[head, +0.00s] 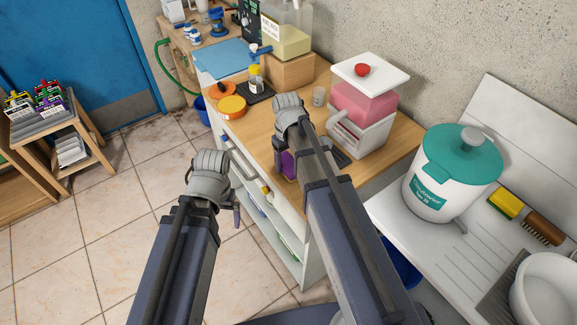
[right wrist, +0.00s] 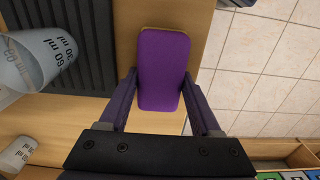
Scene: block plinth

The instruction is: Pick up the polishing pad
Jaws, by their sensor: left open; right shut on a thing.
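The polishing pad, a purple rounded block (right wrist: 161,55), lies between the fingers of my right gripper (right wrist: 160,88) in the right wrist view. The fingers press on its two long sides. In the head view a bit of the purple pad (head: 289,163) shows beside my right arm, near the front edge of the wooden bench top; my arm hides the rest. I cannot tell whether the pad still touches the bench. My left gripper (head: 236,211) is open and empty, hanging in front of the bench over the floor, its fingers partly hidden.
A dark ribbed mat (right wrist: 75,25) and a marked clear cup (right wrist: 38,62) are beside the pad. A pink-filled dispenser (head: 362,100), orange tubs (head: 232,107) and a dark scale (head: 259,93) stand on the bench. A teal-lidded bucket (head: 452,175) stands right. Tiled floor (head: 110,220) lies open at left.

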